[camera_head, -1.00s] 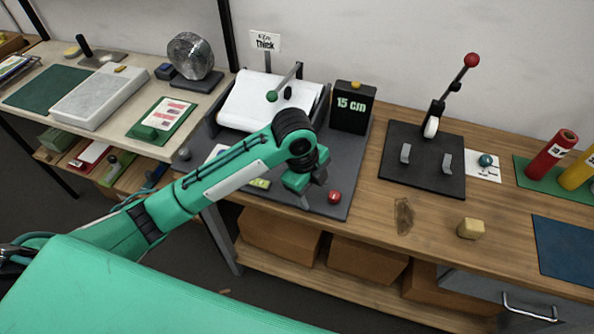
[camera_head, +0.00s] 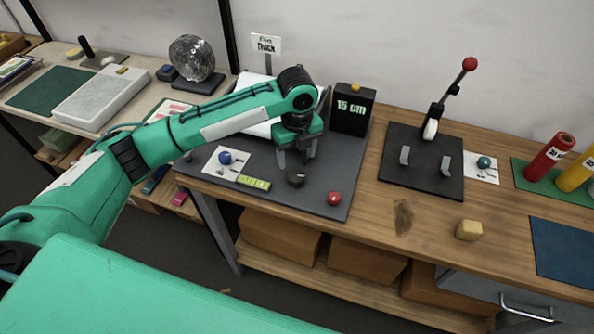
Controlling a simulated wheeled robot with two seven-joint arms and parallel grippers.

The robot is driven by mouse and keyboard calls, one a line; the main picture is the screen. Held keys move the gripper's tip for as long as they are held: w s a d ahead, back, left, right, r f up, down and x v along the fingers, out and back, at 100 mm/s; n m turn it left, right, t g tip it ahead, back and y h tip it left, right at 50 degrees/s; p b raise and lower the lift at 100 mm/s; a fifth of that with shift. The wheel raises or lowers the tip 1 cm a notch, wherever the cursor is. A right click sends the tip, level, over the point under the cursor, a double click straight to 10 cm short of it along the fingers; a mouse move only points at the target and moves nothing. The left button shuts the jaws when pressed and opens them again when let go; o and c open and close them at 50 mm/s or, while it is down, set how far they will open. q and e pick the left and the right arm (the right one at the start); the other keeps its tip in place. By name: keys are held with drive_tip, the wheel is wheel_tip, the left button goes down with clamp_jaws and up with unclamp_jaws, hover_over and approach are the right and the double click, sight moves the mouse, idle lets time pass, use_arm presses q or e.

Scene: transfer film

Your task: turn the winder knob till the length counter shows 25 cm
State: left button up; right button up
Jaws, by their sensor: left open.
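The length counter (camera_head: 351,108) is a black box with an orange top button, and it reads 15 cm. My left gripper (camera_head: 297,158) points down over the dark grey board (camera_head: 322,203), open and empty, in front of the white film roll (camera_head: 252,88). A small black knob (camera_head: 296,179) sits on the board just in front of the fingers, apart from them. The crank with the green ball, seen earlier at the roll, is hidden behind my left arm. I cannot tell which of these is the winder knob. My right gripper is not in view.
A red button (camera_head: 334,198) is at the board's front right. A card with a blue ball (camera_head: 224,158) and a yellow-green strip (camera_head: 253,183) lie left of the knob. A lever stand (camera_head: 425,165) is to the right. A sign (camera_head: 266,44) stands behind.

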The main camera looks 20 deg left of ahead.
sight(297, 176)
use_arm(q)
wheel_tip(297, 176, down, 8)
drive_tip(key=shift+f+p, duration=0.15)
drive_tip(key=shift+p, duration=0.7)
drive_tip(key=c, duration=1)
